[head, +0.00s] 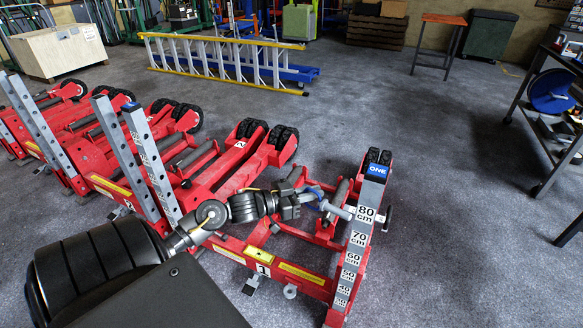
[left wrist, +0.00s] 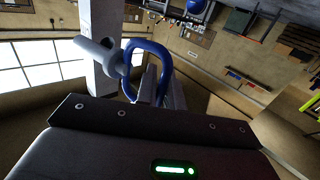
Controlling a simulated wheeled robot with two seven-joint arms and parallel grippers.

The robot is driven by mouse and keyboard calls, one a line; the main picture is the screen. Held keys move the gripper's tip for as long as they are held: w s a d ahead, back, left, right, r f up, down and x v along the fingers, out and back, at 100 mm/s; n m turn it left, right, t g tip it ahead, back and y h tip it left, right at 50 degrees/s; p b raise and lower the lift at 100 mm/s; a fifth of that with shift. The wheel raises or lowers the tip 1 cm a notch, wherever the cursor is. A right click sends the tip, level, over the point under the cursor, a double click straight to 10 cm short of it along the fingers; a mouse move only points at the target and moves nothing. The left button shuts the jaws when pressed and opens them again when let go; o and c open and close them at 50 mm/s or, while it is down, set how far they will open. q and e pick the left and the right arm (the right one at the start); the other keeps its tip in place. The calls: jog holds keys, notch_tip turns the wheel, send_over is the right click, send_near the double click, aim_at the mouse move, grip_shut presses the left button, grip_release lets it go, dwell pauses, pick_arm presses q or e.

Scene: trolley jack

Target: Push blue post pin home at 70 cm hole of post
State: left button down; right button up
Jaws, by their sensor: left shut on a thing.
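My left gripper (head: 307,199) is shut on the blue loop handle of the post pin (head: 338,210). The pin's grey rod points right, toward the grey post (head: 366,214) of the red jack with the blue ONE cap. Its tip shows beside the post's left edge, about level with the 80 cm and 70 cm labels. In the left wrist view the pin (left wrist: 100,54) crosses in front of the post (left wrist: 98,20), and its rounded end is visible. I cannot tell whether it touches the post. My right gripper is not in view.
More red jacks with grey posts (head: 150,160) stand close on the left. A yellow-sided ladder (head: 225,62) lies behind on the floor. A trolley (head: 550,110) stands at the right edge. The floor right of the post is clear.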

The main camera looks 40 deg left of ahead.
pick_arm(q)
jog(key=a+f+n+t+y+b, duration=0.1)
jog(key=a+f+n+y+b, duration=0.1)
jog(key=a+f, duration=0.5)
jog(key=shift+s+f+y+b, duration=0.2)
jog(key=shift+f+y+b, duration=0.25)
jog(key=shift+f+y, duration=0.4)
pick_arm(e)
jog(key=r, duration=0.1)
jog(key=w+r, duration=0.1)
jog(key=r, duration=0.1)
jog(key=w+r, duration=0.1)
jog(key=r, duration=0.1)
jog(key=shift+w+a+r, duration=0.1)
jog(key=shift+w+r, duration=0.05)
pick_arm(q)
jog(key=shift+a+h, duration=0.1)
jog(key=shift+h, duration=0.15)
